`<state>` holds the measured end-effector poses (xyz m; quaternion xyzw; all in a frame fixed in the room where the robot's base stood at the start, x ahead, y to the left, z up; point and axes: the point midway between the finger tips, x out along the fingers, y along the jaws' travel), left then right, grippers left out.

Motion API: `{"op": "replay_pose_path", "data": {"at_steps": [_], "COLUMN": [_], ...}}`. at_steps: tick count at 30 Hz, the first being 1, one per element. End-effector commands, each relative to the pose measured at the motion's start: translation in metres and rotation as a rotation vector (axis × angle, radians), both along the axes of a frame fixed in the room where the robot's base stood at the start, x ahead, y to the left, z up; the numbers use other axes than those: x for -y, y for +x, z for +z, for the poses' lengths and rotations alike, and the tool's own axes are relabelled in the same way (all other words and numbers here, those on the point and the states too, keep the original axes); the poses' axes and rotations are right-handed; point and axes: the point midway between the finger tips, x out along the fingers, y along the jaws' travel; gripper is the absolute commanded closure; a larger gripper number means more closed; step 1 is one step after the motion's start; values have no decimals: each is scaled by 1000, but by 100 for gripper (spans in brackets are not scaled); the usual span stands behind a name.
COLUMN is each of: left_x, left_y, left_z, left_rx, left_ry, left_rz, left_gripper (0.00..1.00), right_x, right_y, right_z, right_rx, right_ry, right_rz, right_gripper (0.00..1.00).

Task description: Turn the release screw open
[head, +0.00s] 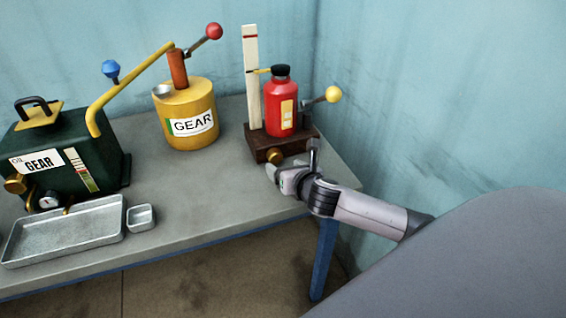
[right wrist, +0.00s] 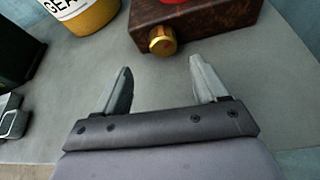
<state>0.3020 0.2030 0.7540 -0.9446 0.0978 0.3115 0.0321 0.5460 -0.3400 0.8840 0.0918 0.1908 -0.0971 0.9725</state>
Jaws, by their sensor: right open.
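The release screw looks to be the brass knob (head: 274,156) on the front of the brown base (head: 295,144) under the red bottle jack (head: 281,108). In the right wrist view the knob (right wrist: 162,40) sticks out from the base's front face, ahead of my right gripper. My right gripper (head: 272,171) is just in front of the knob in the head view. In the right wrist view its two fingers (right wrist: 160,78) are spread apart with only bare tabletop between them. The knob is beyond the fingertips, apart from them. My left gripper does not show.
A yellow GEAR can (head: 187,118) with a pump stands left of the jack. A dark green GEAR oil box (head: 85,143) is at the far left, with a metal tray (head: 65,232) and a small cup (head: 141,217) before it. A white scale (head: 251,75) stands beside the red bottle.

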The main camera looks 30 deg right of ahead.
Motion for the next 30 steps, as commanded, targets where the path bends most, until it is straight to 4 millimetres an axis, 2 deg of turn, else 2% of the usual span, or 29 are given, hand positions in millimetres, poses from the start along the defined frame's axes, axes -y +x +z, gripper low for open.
{"op": "replay_pose_path", "data": {"at_steps": [4, 9, 14, 30], "left_x": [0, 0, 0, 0], "left_y": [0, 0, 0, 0], "left_z": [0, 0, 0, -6], "left_rx": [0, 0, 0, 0], "left_ry": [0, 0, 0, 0], "left_rz": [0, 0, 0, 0], "left_gripper": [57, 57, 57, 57], "right_x": [-3, -3, 0, 14], "right_y": [3, 3, 10, 59], "right_z": [3, 3, 0, -22], "right_rx": [-29, -45, -48, -47], "right_ry": [-154, -244, -252, -250], "right_rz": [1, -8, -9, -9], "right_gripper": [29, 29, 29, 29]}}
